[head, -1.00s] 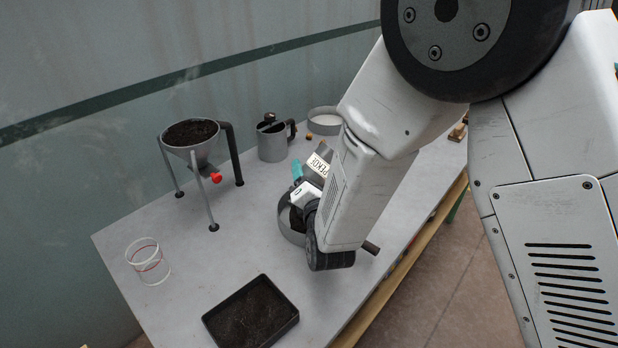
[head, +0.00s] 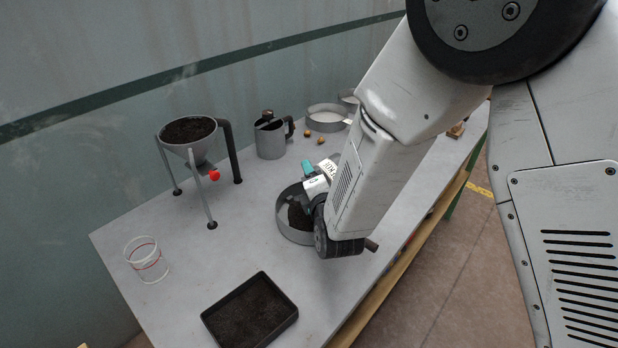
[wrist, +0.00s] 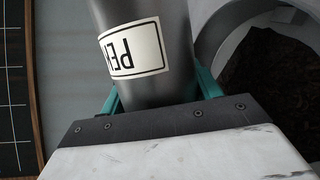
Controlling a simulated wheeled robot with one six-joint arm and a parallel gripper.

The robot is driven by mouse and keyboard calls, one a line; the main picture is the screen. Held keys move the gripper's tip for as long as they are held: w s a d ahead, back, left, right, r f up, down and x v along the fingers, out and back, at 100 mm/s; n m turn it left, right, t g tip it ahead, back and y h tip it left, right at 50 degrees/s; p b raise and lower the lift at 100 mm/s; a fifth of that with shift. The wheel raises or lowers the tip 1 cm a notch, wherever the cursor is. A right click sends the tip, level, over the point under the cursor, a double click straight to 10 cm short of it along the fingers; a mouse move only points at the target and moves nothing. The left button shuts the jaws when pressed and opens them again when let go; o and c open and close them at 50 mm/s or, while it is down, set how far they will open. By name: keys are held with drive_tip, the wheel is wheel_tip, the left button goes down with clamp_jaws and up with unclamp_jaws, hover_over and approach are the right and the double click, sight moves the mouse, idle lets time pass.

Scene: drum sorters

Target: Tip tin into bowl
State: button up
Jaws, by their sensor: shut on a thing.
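My gripper (wrist: 158,92) is shut on a dark grey tin (wrist: 178,28) with a white label in black letters, which reads upside down in the wrist view. A teal finger lies on each side of the tin. In the head view the gripper (head: 309,170) and the tin's label (head: 330,168) show just left of my arm, which hides most of the tin. The round grey bowl (head: 283,222) holds dark soil and stands below the gripper, partly behind my wrist. The bowl (wrist: 212,42) is right of the tin in the wrist view. The tin's mouth is hidden.
A soil-filled hopper on legs (head: 190,150) stands at the back left, beside a grey jug (head: 270,140). A round pan (head: 326,120) is farther back. A clear cup (head: 147,262) and a black soil tray (head: 250,312) are in front. The table between is clear.

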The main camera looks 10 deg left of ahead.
sight(335, 162)
drive_tip(key=shift+w+d+m+g, duration=0.2)
drive_tip(key=shift+m+g, duration=0.1)
drive_tip(key=shift+m, duration=0.3)
drive_tip(key=shift+w+d+m+g, duration=0.2)
drive_tip(key=shift+m+g, duration=0.1)
drive_tip(key=shift+m, duration=0.3)
drive_tip(key=shift+w+d+r+m+g+y, duration=0.4)
drive_tip(key=shift+w+d+r+m+g, duration=0.15)
drive_tip(key=shift+m, duration=0.45)
drive_tip(key=shift+w+d+r+m+g, duration=0.15)
drive_tip(key=shift+w+r+m+g, duration=0.05)
drive_tip(key=shift+m+g, duration=0.1)
drive_tip(key=shift+w+d+r+m+g+y, duration=0.1)
drive_tip(key=shift+r+m+g+y, duration=0.2)
drive_tip(key=shift+r+m, duration=0.25)
drive_tip(key=shift+w+d+r+m+g+y, duration=0.1)
drive_tip(key=shift+r+m+g+y, duration=0.2)
drive_tip(key=shift+r+m, duration=0.25)
drive_tip(key=shift+w+d+r+m+g+y, duration=0.1)
drive_tip(key=shift+w+d+m+g+y, duration=0.15)
drive_tip(key=shift+m, duration=0.25)
drive_tip(key=shift+d+r+m+g+y, duration=0.15)
drive_tip(key=shift+m+g, duration=0.15)
drive_tip(key=shift+m, duration=0.2)
drive_tip(key=w+d+m+g+y, duration=0.2)
drive_tip(key=w+d+m+y, duration=0.1)
drive_tip(key=w+d+m, duration=0.1)
drive_tip(key=shift+w+d+r+m, duration=0.2)
drive_tip(key=shift+w+r+m, duration=0.15)
drive_tip(key=shift+m, duration=0.25)
